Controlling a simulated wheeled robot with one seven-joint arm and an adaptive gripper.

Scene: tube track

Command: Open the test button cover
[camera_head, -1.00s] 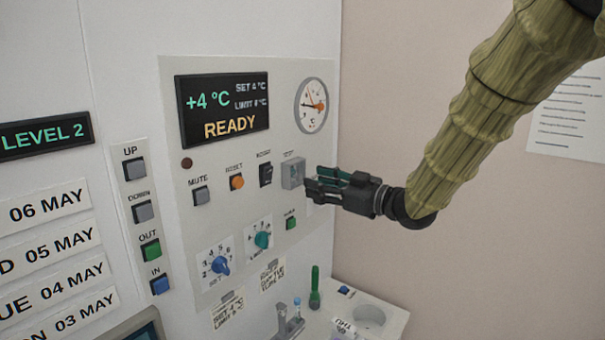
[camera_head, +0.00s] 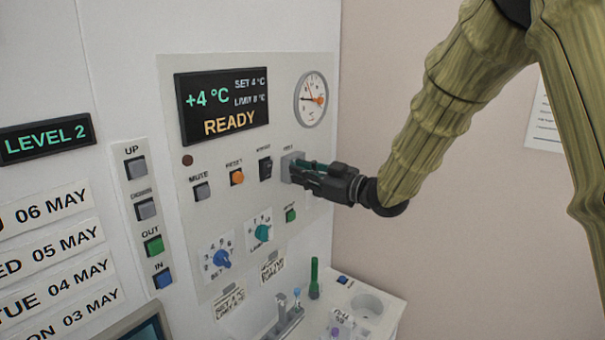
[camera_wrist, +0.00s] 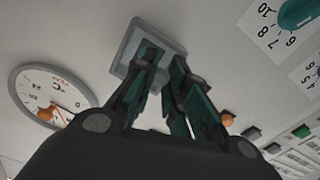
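The test button cover (camera_head: 287,161) is a small grey square box at the right end of the button row on the wall panel. It appears closed, though my gripper hides much of its right side. In the wrist view the grey square cover (camera_wrist: 137,36) lies just beyond my fingertips. My gripper (camera_head: 298,170) points left at the cover, its tips at or very near it. In the wrist view a gap shows between the two fingers of my gripper (camera_wrist: 165,60); one tip overlaps the cover and the other lies by its edge. Contact cannot be told.
An orange button (camera_head: 237,177) and a black switch (camera_head: 265,169) sit left of the cover. A round dial gauge (camera_head: 312,99) is above, a green button (camera_head: 291,215) below. A shelf with a green-capped tube (camera_head: 314,278) stands lower down.

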